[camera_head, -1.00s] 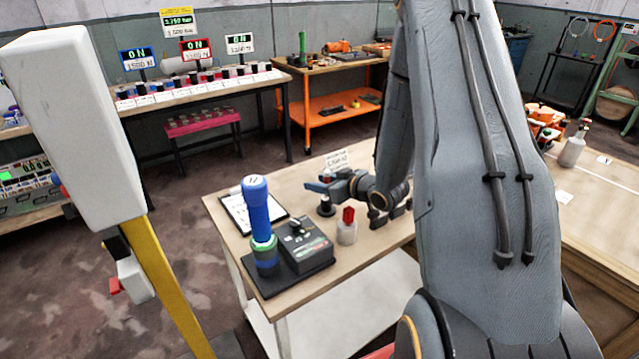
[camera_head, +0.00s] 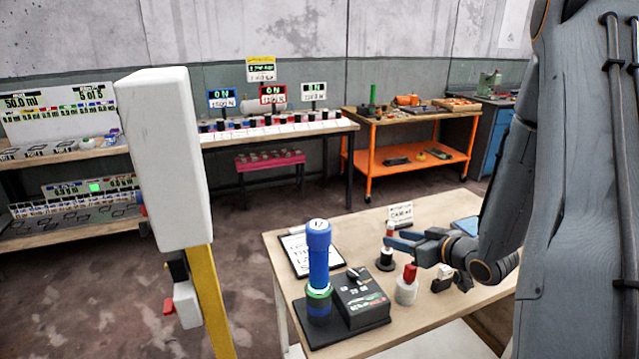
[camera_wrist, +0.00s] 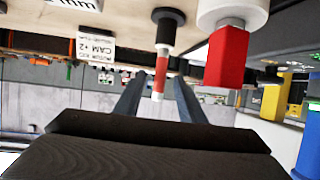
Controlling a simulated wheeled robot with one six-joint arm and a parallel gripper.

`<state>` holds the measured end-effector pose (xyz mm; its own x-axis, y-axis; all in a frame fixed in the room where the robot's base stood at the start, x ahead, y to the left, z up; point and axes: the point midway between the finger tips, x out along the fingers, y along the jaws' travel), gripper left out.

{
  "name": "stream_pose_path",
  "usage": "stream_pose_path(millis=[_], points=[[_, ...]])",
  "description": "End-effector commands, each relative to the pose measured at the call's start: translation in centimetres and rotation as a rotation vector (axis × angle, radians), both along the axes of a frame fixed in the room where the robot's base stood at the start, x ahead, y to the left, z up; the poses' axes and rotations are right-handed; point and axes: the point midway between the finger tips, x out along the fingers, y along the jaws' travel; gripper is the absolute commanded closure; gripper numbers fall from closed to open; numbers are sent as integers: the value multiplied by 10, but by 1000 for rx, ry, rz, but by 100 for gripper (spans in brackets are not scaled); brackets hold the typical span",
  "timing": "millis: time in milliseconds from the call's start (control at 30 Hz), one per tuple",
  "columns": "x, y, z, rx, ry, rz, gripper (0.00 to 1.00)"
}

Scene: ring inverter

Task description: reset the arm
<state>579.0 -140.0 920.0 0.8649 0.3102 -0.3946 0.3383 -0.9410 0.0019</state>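My gripper (camera_head: 398,240) is held low over the near worktable, pointing left, with my grey arm on the right side of the head view. In the wrist view its two blue-grey fingers (camera_wrist: 157,98) are apart, so it is open. A red peg with a white tip (camera_wrist: 161,75) on a black base appears between the fingers, with gaps on both sides; I cannot tell how near it is. In the head view the black base (camera_head: 386,260) stands beside the fingers. Nothing is gripped.
A white pot with a red block (camera_head: 407,288) stands close in front of the gripper. A blue cylinder (camera_head: 318,255) and a black control box (camera_head: 361,299) are to the left. A white head on a yellow post (camera_head: 165,160) stands left of the table.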

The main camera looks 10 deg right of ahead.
Motion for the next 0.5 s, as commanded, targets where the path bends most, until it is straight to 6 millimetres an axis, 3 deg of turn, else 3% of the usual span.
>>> stream_pose_path(millis=[267,367,500], points=[[5,9,8,-133,158,-92,64],[-2,15,14,-187,255,-151,64],[-26,32,24,-232,405,-231,64]])
